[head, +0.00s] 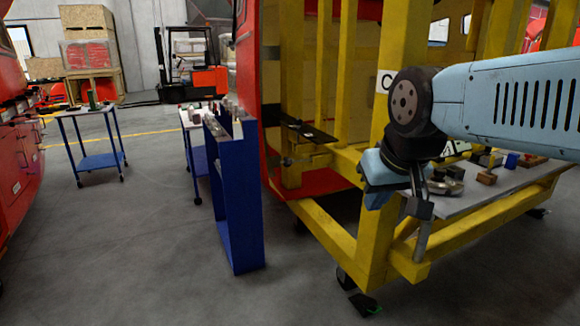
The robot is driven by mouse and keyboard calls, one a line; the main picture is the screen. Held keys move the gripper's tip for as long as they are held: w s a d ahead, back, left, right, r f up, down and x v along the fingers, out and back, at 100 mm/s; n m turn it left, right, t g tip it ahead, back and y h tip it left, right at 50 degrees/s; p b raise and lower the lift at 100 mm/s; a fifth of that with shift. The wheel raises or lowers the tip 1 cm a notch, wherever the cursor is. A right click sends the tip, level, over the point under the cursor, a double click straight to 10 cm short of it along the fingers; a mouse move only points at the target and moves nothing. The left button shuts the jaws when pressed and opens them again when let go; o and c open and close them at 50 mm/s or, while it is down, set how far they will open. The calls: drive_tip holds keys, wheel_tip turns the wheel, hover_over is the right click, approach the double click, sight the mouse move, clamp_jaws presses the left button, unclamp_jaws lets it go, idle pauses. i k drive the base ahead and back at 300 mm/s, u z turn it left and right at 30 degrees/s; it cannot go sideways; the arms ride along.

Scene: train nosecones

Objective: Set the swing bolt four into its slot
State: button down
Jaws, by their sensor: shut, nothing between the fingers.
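My gripper (419,205) points down in front of the near corner post of the yellow frame (372,250). Its small dark fingers look shut. A grey metal rod (422,242) shows just below the fingers, against the yellow corner; it looks like a swing bolt, but I cannot tell whether the fingers touch it. Another small metal bolt-like part (290,161) sits on the left side of the frame, below a black bracket (305,131). The slot for the bolt cannot be made out; my wrist hides part of this corner.
A grey shelf (500,192) in the frame holds several small parts to the right. A tall blue rack (238,205) stands left of the frame. Farther left is a blue trolley (97,162). An orange forklift (190,75) is behind. Floor at front left is clear.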

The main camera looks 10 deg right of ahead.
sight(298, 161)
drive_tip(key=u, duration=0.15)
drive_tip(key=k, duration=0.65)
drive_tip(key=u, duration=0.3)
drive_tip(key=i, duration=1.5)
drive_tip(key=z, duration=0.05)
